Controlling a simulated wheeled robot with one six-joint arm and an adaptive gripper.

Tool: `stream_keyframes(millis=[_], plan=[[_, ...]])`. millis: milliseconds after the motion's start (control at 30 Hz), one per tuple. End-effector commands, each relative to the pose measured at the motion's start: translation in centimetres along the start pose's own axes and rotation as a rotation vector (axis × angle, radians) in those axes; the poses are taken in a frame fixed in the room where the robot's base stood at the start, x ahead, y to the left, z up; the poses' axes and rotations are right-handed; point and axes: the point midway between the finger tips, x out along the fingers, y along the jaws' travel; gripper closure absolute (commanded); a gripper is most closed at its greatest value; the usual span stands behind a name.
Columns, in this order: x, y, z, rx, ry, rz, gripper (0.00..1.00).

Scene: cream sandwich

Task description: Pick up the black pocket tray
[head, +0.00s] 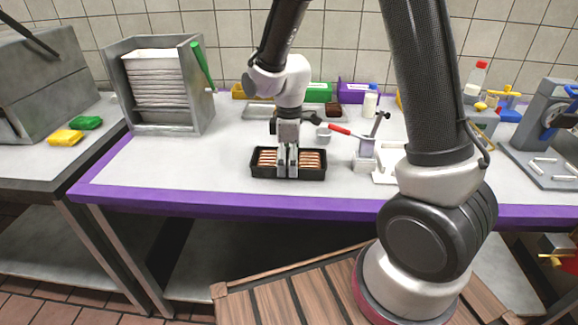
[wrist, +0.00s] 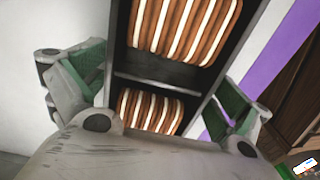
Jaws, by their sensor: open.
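The black pocket tray (head: 289,177) sits on the table near its front edge in the head view. It holds rows of brown and cream sandwich cookies (head: 265,159) in two pockets. A thin divider (wrist: 155,82) parts the pockets in the wrist view. My gripper (head: 288,170) points down at the tray's middle, and its fingers hide that part. In the wrist view my gripper (wrist: 168,95) is open, with one green-padded finger on each side of the tray (wrist: 121,45). I cannot tell whether the fingers touch the tray walls.
The purple table edge (head: 200,200) runs just in front of the tray. A red-handled tool (head: 341,130) and a small stand (head: 365,155) are close to its right. A metal rack of white sheets (head: 160,85) stands at the left. The table left of the tray (head: 190,165) is clear.

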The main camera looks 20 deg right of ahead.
Motion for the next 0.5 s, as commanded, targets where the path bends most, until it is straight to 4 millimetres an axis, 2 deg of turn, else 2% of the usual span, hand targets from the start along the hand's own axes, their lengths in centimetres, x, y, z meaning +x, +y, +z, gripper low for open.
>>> stream_keyframes(millis=[267, 467, 500], plan=[[0.32, -0.02, 0.01, 0.0, 0.0, 0.0, 0.02], [0.31, -0.02, 0.0, 0.0, 0.0, 0.0, 0.38], [0.31, -0.02, 0.0, 0.0, 0.0, 0.0, 0.38]])
